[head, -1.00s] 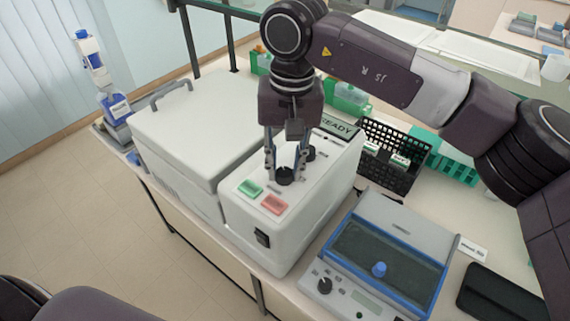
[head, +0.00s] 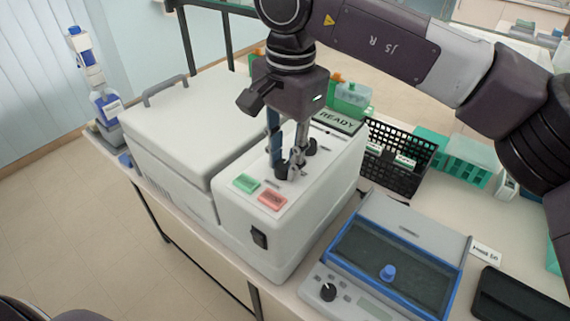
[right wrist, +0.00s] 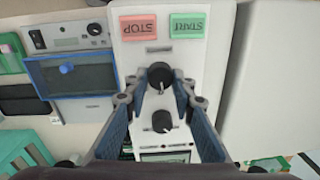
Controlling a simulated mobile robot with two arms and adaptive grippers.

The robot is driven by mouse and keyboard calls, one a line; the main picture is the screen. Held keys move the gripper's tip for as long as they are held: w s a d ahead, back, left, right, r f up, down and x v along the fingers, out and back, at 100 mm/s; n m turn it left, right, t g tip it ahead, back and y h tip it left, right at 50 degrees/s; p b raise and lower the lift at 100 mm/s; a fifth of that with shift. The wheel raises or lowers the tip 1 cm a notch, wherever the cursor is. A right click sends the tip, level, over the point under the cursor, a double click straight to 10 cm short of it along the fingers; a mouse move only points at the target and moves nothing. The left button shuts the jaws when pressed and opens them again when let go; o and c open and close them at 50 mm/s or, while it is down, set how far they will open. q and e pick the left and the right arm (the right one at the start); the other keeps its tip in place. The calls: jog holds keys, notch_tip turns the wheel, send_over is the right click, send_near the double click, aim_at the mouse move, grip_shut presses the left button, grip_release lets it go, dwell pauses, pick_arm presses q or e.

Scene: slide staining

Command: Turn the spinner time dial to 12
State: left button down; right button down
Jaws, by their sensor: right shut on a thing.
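The spinner (head: 300,220) is a white machine with a READY display (head: 338,121), a green START button (head: 246,184) and a red STOP button (head: 272,198). Two black dials stand on its sloped top. My right gripper (head: 287,168) points down and is shut on the dial nearer the buttons, which shows between the fingertips in the right wrist view (right wrist: 160,75). The other dial (head: 310,146) is free, closer to the display; it also shows in the right wrist view (right wrist: 162,121). The dial labels are too small to read. My left gripper is not in view.
A grey device with a blue-framed lid (head: 395,262) stands to the right. A black rack (head: 405,150) and green containers (head: 470,165) are behind it. The white lidded box (head: 190,125) adjoins the spinner on the left. A dark tray (head: 520,300) lies at far right.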

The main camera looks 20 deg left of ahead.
aim_at(283, 168)
jog(key=m+b, duration=0.2)
jog(key=m, duration=0.3)
jog(key=shift+f+m, duration=0.1)
jog(key=shift+m, duration=0.2)
jog(key=m+b, duration=0.1)
jog(key=m, duration=0.4)
jog(key=shift+s+m, duration=0.15)
jog(key=shift+m, duration=0.15)
jog(key=shift+h, duration=0.3)
jog(key=c, duration=1.6)
grip_release()
jog(key=shift+r, duration=0.3)
jog(key=r, duration=1.1)
jog(key=shift+s+r, duration=0.3)
